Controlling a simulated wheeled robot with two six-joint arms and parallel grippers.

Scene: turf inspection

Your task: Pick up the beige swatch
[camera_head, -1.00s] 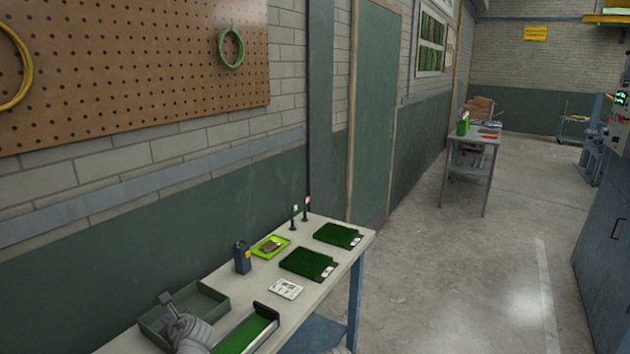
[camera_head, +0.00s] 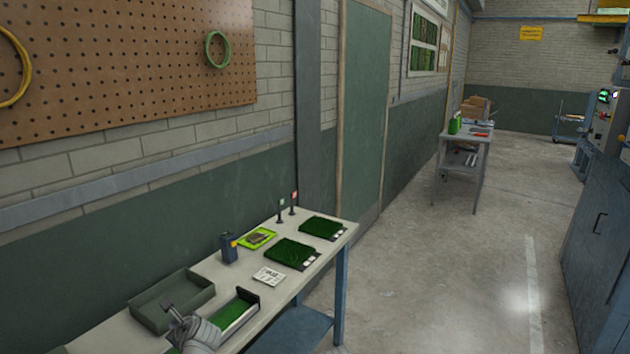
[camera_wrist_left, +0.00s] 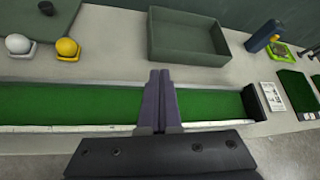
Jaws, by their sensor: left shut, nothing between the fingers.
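I see no swatch that is clearly beige. A small brownish-beige flat piece (camera_head: 258,236) lies on a lime-green tray (camera_head: 269,232) on the workbench; it also shows in the left wrist view (camera_wrist_left: 281,48). It is too small to tell if it is the swatch. My left gripper (camera_head: 170,307) is shut and empty, near the front of the grey-green open box and the long green turf strip. In the left wrist view its fingers (camera_wrist_left: 160,76) show together over the strip, well left of the lime tray. My right gripper is not in view.
The grey-green box (camera_wrist_left: 188,55) looks empty. The turf strip (camera_wrist_left: 60,103) lies in a pale channel with a dark end block. Beyond are a dark blue canister (camera_head: 228,248), a printed card (camera_head: 268,276), two turf samples (camera_head: 291,252) and two small posts. White and yellow balls (camera_wrist_left: 67,47) stand left.

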